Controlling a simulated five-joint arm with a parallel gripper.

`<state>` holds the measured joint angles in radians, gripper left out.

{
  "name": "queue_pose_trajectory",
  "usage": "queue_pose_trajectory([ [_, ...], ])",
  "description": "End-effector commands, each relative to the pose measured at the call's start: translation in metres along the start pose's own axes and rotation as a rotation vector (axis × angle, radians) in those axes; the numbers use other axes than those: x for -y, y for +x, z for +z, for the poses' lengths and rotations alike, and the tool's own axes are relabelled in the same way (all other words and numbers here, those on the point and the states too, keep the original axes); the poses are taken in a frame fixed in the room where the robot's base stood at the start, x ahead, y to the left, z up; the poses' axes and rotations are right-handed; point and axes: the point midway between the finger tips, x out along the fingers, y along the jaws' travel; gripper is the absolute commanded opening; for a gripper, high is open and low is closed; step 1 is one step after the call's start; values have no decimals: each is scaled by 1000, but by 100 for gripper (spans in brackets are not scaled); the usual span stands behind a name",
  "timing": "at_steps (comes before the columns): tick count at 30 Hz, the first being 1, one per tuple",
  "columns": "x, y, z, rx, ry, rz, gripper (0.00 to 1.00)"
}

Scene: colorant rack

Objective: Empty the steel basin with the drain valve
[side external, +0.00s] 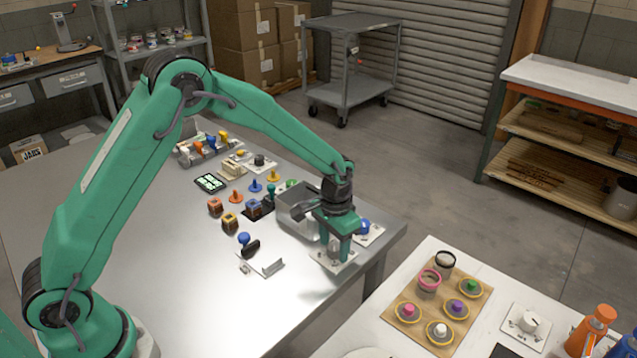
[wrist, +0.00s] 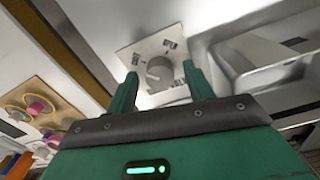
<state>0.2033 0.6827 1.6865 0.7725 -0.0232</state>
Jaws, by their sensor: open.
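The steel basin (side external: 297,213) stands near the table's right edge, partly hidden behind my gripper; its rim and hollow show at the right of the wrist view (wrist: 262,52). Beside it is a grey round knob (wrist: 159,73) on a pale square plate (wrist: 142,49), apparently the drain valve; its small labels are unreadable. My gripper (side external: 335,244) points down over this plate. In the wrist view my gripper (wrist: 160,70) is open, one finger on each side of the knob. I cannot tell whether the fingers touch it. Any liquid in the basin cannot be made out.
A blue knob on a plate (side external: 366,228) sits close to the right of my gripper. A white table (side external: 388,312) with a peg board stands across a gap at right.

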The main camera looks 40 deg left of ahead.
Motion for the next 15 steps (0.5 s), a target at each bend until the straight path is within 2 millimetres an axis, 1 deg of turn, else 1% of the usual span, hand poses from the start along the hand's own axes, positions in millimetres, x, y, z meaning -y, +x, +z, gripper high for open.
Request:
queue_pose_trajectory([
  [5, 0, -8, -1, -2, 0, 0, 52],
  [8, 0, -17, -1, -3, 0, 0, 52],
  [15, 0, -49, -1, -4, 0, 0, 52],
])
